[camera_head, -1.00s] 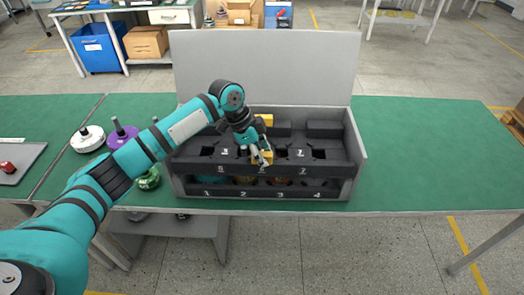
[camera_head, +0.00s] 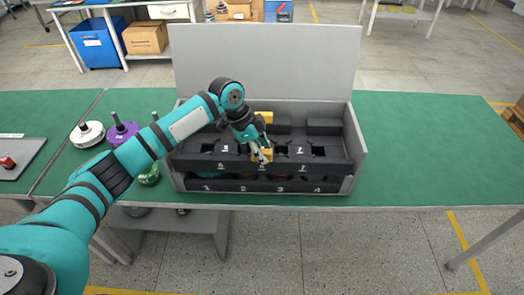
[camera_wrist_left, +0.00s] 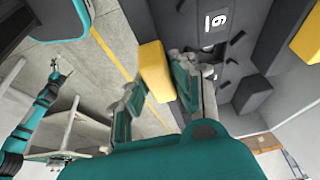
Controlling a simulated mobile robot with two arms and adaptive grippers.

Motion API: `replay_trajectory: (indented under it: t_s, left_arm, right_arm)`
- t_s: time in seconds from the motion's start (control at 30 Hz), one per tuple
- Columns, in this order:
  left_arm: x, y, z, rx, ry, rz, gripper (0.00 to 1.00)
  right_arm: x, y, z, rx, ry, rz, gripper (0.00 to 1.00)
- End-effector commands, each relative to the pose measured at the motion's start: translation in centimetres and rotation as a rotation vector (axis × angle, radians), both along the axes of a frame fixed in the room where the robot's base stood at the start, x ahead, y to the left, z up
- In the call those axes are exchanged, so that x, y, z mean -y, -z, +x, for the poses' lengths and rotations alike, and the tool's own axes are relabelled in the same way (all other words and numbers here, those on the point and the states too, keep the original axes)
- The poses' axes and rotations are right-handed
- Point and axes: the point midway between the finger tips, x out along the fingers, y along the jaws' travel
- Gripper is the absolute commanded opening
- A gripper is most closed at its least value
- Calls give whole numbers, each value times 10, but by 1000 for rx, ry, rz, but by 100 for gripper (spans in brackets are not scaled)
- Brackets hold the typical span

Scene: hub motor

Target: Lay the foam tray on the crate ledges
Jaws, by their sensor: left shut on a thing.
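The dark foam tray (camera_head: 330,166), with numbered pockets and two yellow grips, is inside the grey crate (camera_head: 358,168). Its front edge sits slightly above the lower black layer (camera_head: 262,187) numbered 1 to 4, with a narrow dark gap between. My left gripper (camera_head: 262,156) is shut on the front yellow grip, which shows between its fingers (camera_wrist_left: 160,85) in the left wrist view. The rear yellow grip (camera_head: 263,117) is free. The crate ledges are hidden under the tray. My right gripper (camera_wrist_left: 58,72) shows small in the left wrist view; its opening is unclear.
The crate's grey lid (camera_head: 265,65) stands upright behind it. Left of the crate are a white-grey hub (camera_head: 87,134), a purple hub (camera_head: 122,132) and a green one (camera_head: 148,174). A grey tray (camera_head: 22,160) lies far left. The green table (camera_head: 430,150) is clear at right.

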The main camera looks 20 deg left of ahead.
Motion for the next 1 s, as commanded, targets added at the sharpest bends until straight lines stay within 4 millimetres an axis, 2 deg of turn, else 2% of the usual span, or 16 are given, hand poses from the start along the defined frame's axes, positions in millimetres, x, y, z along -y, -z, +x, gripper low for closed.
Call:
replay_trajectory:
  t_s: [0.03,0.2,0.57,0.67,1.0]
  left_arm:
    - [0,0,0,2,1,-1,27]
    - [0,0,0,1,0,-1,49]
    - [-2,-5,0,1,0,0,50]
    - [-7,-17,-1,3,-1,-1,50]
    - [-33,-82,-9,3,-1,0,50]
  right_arm:
    - [0,0,0,0,0,0,100]
    - [0,0,0,0,0,0,100]
    - [1,0,-1,-1,0,-1,100]
    - [1,0,0,-1,0,0,100]
    - [-1,0,0,0,1,1,100]
